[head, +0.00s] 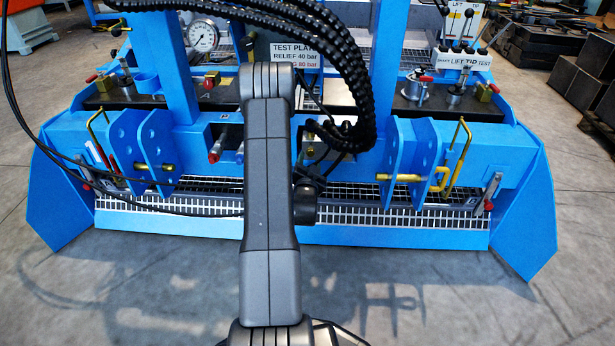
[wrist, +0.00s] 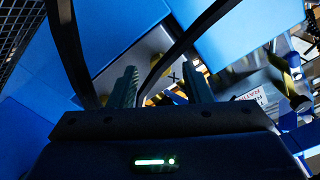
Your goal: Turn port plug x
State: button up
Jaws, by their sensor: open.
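In the wrist view a small dark x mark (wrist: 173,78) shows on a grey metal surface between my fingers. Small brass-coloured parts (wrist: 178,97) lie just below it, partly covered by my gripper; I cannot tell whether one is port plug x. My gripper (wrist: 161,76) is open, with its two grey fingers apart and nothing seen between them in contact. In the head view my own arm and black hoses cover the middle of the blue frame, and I cannot pick out the plug there.
The blue frame (head: 340,234) carries a pressure gauge (head: 202,36), a test plate sign (head: 297,54) and red and blue hose couplings (head: 215,152). Thick black hoses (head: 352,85) hang close to my arm. Brass pins (head: 408,177) stick out at the right lugs. The floor in front is clear.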

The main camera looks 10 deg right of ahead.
jog(key=p+v, duration=0.1)
jog(key=v, duration=1)
jog(key=shift+s+p, duration=0.3)
jog(key=shift+p, duration=0.1)
jog(key=shift+w+a, duration=0.1)
jog(key=b+x, duration=0.2)
jog(key=x, duration=1.1)
jog(key=shift+w+b, duration=0.35)
jog(key=shift+b, duration=0.05)
